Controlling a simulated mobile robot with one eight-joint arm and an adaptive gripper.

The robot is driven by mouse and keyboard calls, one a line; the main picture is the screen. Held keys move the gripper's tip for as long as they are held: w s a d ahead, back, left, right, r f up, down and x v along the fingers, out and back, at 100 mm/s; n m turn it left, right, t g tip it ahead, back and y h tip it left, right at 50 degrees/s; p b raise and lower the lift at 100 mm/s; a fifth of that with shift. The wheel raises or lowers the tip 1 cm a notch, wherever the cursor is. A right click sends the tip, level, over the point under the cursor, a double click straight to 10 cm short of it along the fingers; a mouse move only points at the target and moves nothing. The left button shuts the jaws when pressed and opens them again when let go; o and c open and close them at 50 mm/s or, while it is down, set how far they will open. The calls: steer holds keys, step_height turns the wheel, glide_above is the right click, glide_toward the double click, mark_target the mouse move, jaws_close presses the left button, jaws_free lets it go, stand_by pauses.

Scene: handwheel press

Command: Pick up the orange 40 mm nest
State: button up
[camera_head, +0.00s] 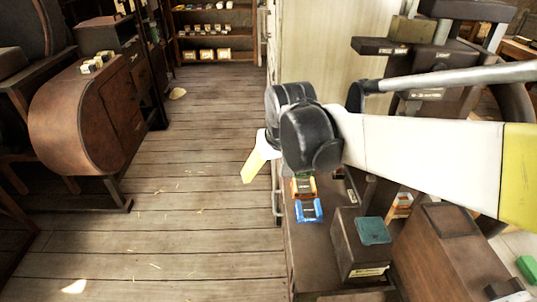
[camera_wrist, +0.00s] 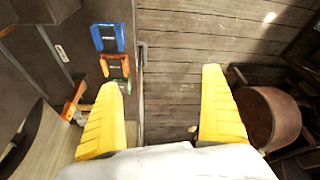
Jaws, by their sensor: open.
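The orange nest (camera_head: 303,187) lies on a dark bench top, just behind a blue nest (camera_head: 308,210) and partly below my arm in the head view. In the wrist view the orange nest (camera_wrist: 115,66) is left of centre, between the blue nest (camera_wrist: 108,38) and a green piece by my left fingertip. My gripper (camera_wrist: 163,80) has its yellow fingers wide apart with nothing between them. In the head view my gripper (camera_head: 254,168) hangs over the floor side of the bench edge, left of the orange nest and apart from it.
A dark box with a teal top (camera_head: 374,231) stands on the bench near the nests. An orange-and-white item (camera_head: 402,204) is to their right. A rail (camera_wrist: 141,85) runs along the bench edge. A rounded brown cabinet (camera_head: 75,115) stands at left.

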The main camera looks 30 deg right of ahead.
steer(key=w+d+f+m+g+p, duration=0.2)
steer(key=w+d+f+g+p, duration=0.15)
steer(key=w+d, duration=0.5)
steer(key=m, duration=0.1)
glide_above(304, 187)
steer(key=shift+g+y, duration=0.35)
steer(key=shift+y, duration=0.05)
steer(key=f, duration=1.5)
steer(key=shift+a, duration=0.4)
steer(key=f+b, duration=0.1)
steer(key=f, duration=0.2)
steer(key=d+f+b, duration=0.1)
steer(key=shift+w+f+b, duration=0.1)
steer(key=shift+f+b, duration=0.2)
steer(key=shift+f, duration=0.1)
steer(key=shift+a, duration=0.1)
steer(key=shift+r, duration=0.1)
steer(key=c, duration=1.5)
